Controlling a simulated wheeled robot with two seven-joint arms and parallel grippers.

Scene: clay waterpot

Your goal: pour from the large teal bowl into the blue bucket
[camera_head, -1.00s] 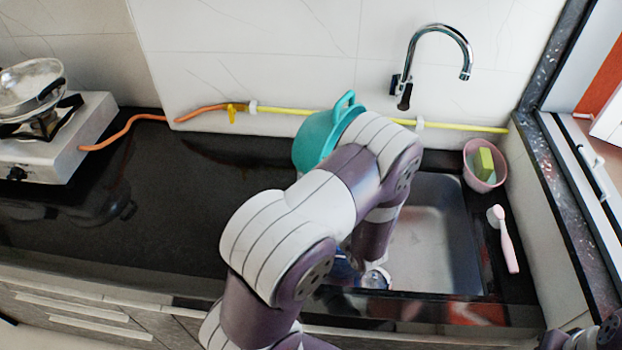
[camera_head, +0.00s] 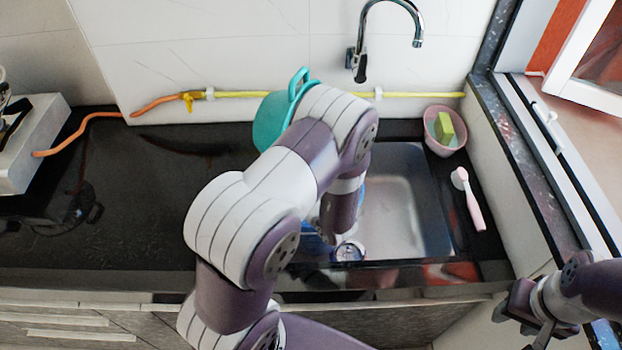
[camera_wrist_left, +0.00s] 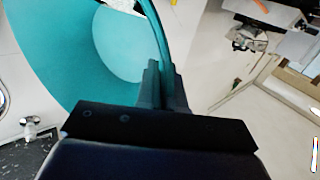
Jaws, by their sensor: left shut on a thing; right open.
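The large teal bowl (camera_head: 270,122) shows behind my left arm in the head view, with its loop handle (camera_head: 298,84) up near the wall. In the left wrist view, the teal wall of the bowl (camera_wrist_left: 65,55) fills the upper left, and my left gripper (camera_wrist_left: 162,82) is shut on its edge. In the head view my left arm hides that gripper and much of the bowl. A small blue patch (camera_head: 314,242) beside the arm at the sink's front left may be the blue bucket; most of it is hidden. My right gripper (camera_head: 522,308) is open and empty at lower right.
The sink (camera_head: 395,215) lies right of my left arm, under a curved faucet (camera_head: 390,10). A yellow hose (camera_head: 235,95) runs along the wall. The dark counter at left is mostly clear.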

